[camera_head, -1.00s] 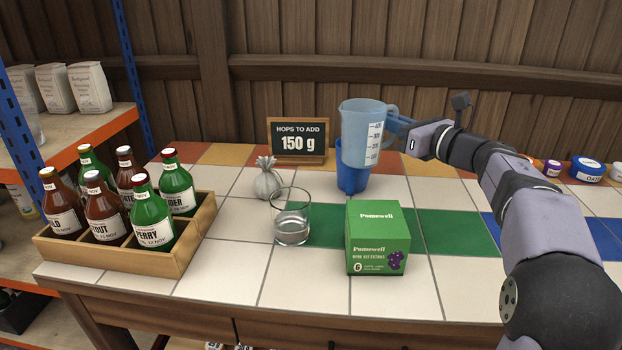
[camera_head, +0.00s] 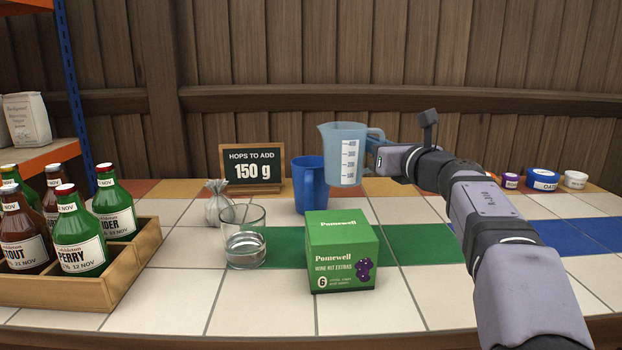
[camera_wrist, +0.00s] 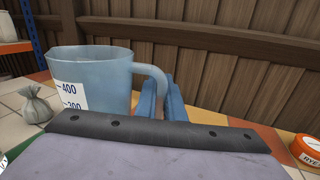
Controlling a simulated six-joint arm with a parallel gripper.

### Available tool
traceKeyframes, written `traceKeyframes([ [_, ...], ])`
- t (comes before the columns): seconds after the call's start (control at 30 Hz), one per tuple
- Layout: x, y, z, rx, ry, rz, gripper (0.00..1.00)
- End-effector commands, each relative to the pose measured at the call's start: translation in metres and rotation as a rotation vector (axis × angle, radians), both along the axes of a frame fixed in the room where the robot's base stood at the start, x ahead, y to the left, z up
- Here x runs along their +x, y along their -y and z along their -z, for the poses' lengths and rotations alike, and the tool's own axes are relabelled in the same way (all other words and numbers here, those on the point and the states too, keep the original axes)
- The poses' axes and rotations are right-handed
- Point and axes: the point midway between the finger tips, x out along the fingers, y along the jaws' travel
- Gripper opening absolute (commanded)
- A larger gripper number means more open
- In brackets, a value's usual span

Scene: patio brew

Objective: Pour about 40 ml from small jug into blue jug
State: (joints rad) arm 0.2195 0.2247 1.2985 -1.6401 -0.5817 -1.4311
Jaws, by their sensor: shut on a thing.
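The small jug (camera_head: 343,158) is clear bluish plastic with a white measuring scale. My gripper (camera_head: 376,150) is shut on its handle and holds it up above the table. In the wrist view the jug (camera_wrist: 95,80) fills the left part and its handle runs to the blue fingers (camera_wrist: 165,100). The jug looks about upright. The blue jug (camera_head: 311,188) stands on the tiles, below and to the left of the held jug, behind the green box. In the wrist view I cannot make out the blue jug. The liquid level in either jug is not clear.
A green box (camera_head: 341,255) stands in front of the blue jug. A glass (camera_head: 244,240) with clear liquid and a tied pouch (camera_head: 217,203) stand to the left. A sign (camera_head: 252,168) reads 150 g. A bottle crate (camera_head: 130,262) is at left.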

Motion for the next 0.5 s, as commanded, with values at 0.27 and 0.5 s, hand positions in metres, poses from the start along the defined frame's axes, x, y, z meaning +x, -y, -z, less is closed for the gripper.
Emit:
traceKeyframes([
  [0.27, 0.02, 0.032, 0.049, 0.0, 0.0, 0.198, 0.0],
  [0.5, 0.029, 0.053, 0.07, 0.001, 0.0, 0.324, 0.0],
])
